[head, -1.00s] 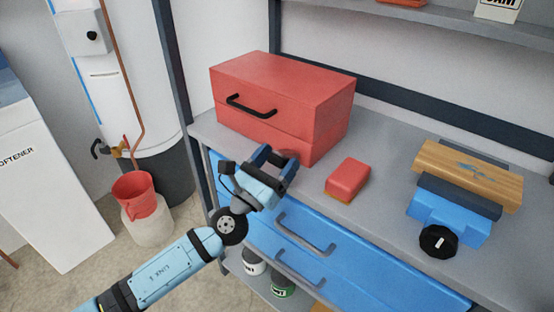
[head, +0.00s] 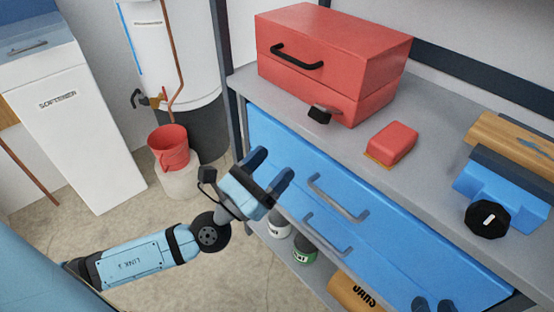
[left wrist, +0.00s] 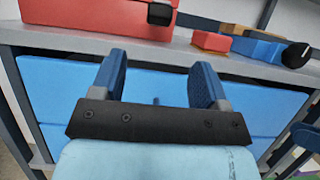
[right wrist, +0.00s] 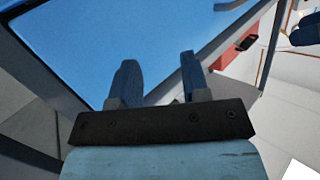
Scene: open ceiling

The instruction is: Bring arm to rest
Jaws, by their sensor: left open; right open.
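My left gripper (head: 270,170) is open and empty in the head view, in front of the blue drawer fronts and below the counter top. Its spread fingers also show in the left wrist view (left wrist: 159,72), facing the blue drawers. My right gripper (head: 433,304) shows only by its fingertips at the bottom edge of the head view. In the right wrist view (right wrist: 158,72) its fingers are apart with nothing between them, before a blue surface.
Blue drawers (head: 300,165) have protruding handles. Cans stand on the shelf below.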

